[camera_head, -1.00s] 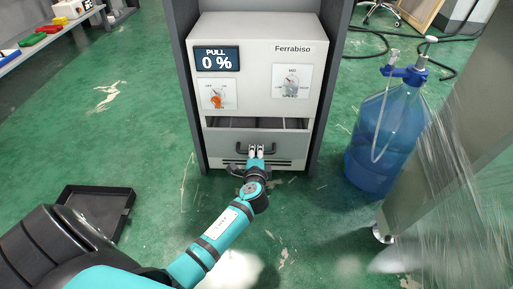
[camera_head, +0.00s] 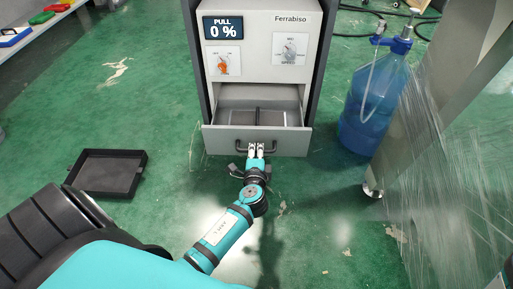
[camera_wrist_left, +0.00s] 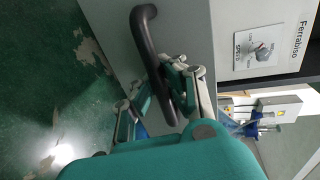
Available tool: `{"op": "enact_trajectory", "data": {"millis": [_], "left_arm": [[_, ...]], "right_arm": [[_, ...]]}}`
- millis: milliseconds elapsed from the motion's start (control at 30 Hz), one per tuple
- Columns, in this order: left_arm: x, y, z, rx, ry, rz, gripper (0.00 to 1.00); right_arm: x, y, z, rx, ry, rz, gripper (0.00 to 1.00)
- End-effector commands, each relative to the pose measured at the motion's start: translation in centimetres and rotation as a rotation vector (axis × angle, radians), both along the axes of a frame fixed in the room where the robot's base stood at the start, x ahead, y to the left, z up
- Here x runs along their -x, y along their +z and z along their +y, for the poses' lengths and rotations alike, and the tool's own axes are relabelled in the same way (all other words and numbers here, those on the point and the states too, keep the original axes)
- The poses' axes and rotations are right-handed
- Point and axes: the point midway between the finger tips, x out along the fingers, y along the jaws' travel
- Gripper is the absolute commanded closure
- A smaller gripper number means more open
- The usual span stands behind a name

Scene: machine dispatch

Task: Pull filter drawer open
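The filter drawer (camera_head: 225,137) is pulled out of the lower part of the grey Ferrabiso machine (camera_head: 262,42) in the head view. Its open top and inside show. Its dark bar handle (camera_head: 272,147) is on the drawer front. My left gripper (camera_head: 256,149) is at the handle's middle. In the left wrist view the fingers (camera_wrist_left: 165,92) lie on both sides of the handle bar (camera_wrist_left: 147,45) and look closed around it. My right gripper is not in view.
A blue water bottle (camera_head: 373,112) with a pump stands right of the machine. A wrapped grey panel (camera_head: 455,110) stands at the right. An empty black tray (camera_head: 106,173) lies on the floor at the left. The green floor in front of the drawer is mostly clear.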

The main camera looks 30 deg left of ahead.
Motion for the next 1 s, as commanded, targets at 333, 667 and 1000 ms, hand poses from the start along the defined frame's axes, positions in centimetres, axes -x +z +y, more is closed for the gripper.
{"op": "enact_trajectory", "data": {"millis": [333,667,1000], "left_arm": [[0.01,0.10,-0.04,-0.001,-0.001,-0.002,1.00],[0.01,0.06,-0.03,-0.001,0.000,-0.001,0.64],[0.75,0.08,-0.50,0.001,-0.001,0.001,0.64]], "right_arm": [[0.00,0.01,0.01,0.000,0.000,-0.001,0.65],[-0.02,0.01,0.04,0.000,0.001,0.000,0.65],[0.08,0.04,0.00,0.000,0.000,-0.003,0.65]]}}
